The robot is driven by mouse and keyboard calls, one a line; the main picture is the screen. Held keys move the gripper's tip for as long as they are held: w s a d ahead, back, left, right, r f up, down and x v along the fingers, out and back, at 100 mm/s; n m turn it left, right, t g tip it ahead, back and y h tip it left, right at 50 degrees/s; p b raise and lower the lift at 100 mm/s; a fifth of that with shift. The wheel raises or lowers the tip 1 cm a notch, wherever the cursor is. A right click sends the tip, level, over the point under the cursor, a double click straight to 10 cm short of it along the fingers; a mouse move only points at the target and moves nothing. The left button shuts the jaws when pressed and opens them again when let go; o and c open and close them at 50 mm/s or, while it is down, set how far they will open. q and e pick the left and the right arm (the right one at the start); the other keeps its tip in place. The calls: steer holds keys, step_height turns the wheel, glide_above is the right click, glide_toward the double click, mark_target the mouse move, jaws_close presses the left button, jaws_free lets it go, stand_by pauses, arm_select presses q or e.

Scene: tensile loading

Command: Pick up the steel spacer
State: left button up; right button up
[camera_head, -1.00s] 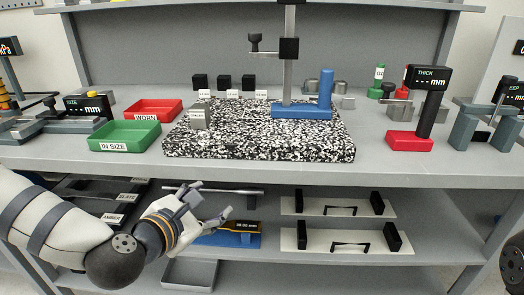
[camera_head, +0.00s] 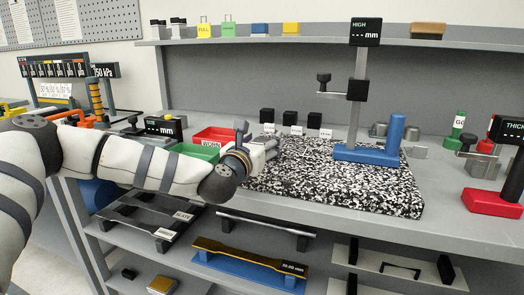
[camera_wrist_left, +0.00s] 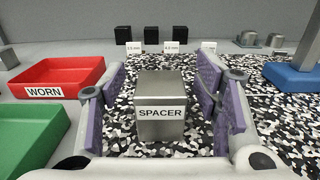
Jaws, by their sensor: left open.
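The steel spacer (camera_wrist_left: 160,98) is a grey metal block with a white SPACER label. In the left wrist view it stands on the black-and-white speckled plate (camera_wrist_left: 285,125). My left gripper (camera_wrist_left: 162,88) is open, with its purple-padded fingers on either side of the spacer and gaps visible between. In the head view my left gripper (camera_head: 258,148) is at the left edge of the speckled plate (camera_head: 340,185), and it hides the spacer there. My right gripper is not in view.
The red WORN tray (camera_head: 212,137) and green tray (camera_head: 195,152) lie left of the plate. Several black blocks (camera_head: 290,118) with labels stand behind it. A height gauge with a blue base (camera_head: 366,155) stands on the plate, to the right of my gripper.

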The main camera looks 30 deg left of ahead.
arm_select(q)
jaws_close()
steer(key=shift+r, duration=0.1)
steer(key=shift+r, duration=0.1)
